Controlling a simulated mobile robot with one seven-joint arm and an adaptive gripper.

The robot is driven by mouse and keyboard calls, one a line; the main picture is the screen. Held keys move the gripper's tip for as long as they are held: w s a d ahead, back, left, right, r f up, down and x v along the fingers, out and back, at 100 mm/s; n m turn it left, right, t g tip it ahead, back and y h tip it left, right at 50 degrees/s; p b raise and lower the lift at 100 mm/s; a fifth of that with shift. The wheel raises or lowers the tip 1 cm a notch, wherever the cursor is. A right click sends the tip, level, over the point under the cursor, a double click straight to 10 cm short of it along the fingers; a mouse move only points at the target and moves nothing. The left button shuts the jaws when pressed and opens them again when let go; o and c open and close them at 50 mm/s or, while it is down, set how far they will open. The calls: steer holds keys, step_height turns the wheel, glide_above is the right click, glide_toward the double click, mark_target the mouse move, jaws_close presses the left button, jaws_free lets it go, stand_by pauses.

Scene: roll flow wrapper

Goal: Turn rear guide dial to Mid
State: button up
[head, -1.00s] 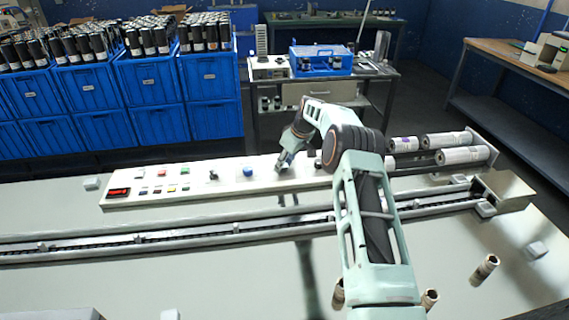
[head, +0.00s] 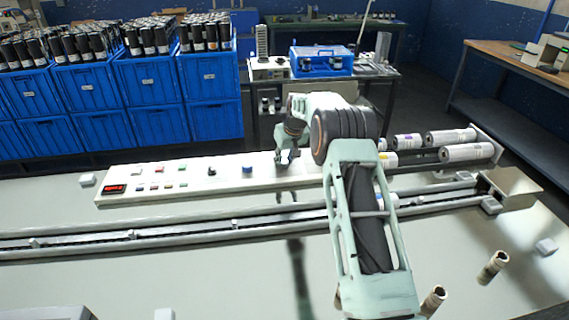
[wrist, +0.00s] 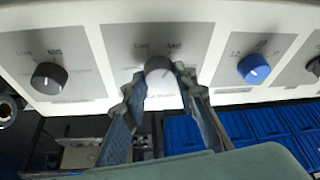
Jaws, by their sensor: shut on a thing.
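My gripper (wrist: 160,92) is shut on a pale grey dial (wrist: 159,72) on the white control panel (wrist: 85,12), with one finger on each side of it. Small print stands beside the dial; one word looks like Mid, but the dial's name is too blurred to read. The dial's pointer setting cannot be made out. In the head view my gripper (head: 287,162) points down at the panel (head: 140,197), just right of the blue knob (head: 247,170); the gripped dial is hidden there.
A black knob (wrist: 49,78) and a blue knob (wrist: 254,69) flank the gripped dial in the wrist view. White rolls (head: 450,137) lie right of my arm. A long rail (head: 160,236) runs in front of the panel. Blue crates (head: 88,88) stand behind.

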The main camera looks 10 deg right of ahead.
stand_by(0.3)
steer(key=o, duration=1.1)
steer(key=shift+r, duration=0.1)
steer(key=v, duration=1.2)
